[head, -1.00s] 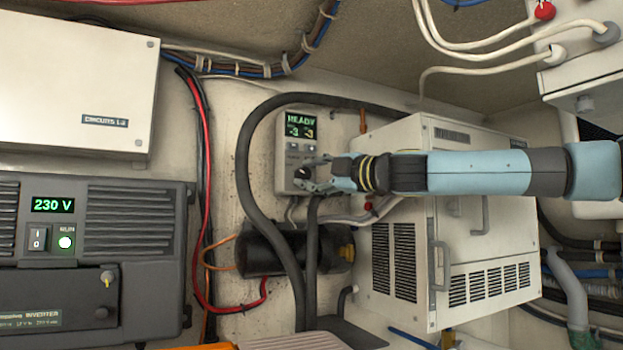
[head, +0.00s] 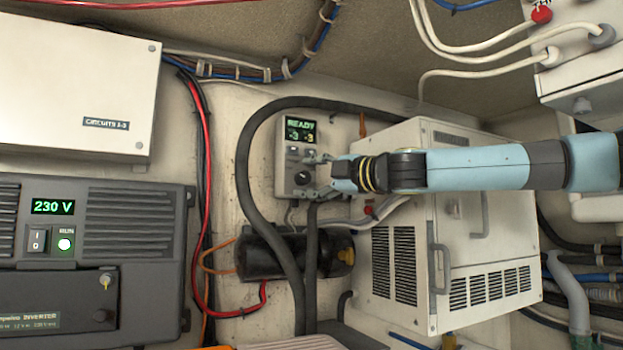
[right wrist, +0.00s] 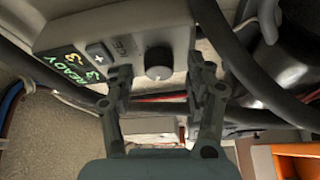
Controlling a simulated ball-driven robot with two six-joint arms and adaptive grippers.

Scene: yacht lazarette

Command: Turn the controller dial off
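The controller (head: 283,165) is a pale box on the back wall. Its green display (head: 300,132) reads READY with two small digits below, and buttons sit under it. My right gripper (head: 312,177) is open at the controller. In the right wrist view its fingers (right wrist: 159,92) stand apart on either side of the dial, with visible gaps to it. My left gripper is not in view.
A thick black hose (head: 243,185) loops around the controller. A black cylinder (head: 265,253) lies below it. A white vented cabinet (head: 400,262) stands to the right, under my right arm. A grey inverter (head: 140,225) and white circuit box (head: 75,75) are at left.

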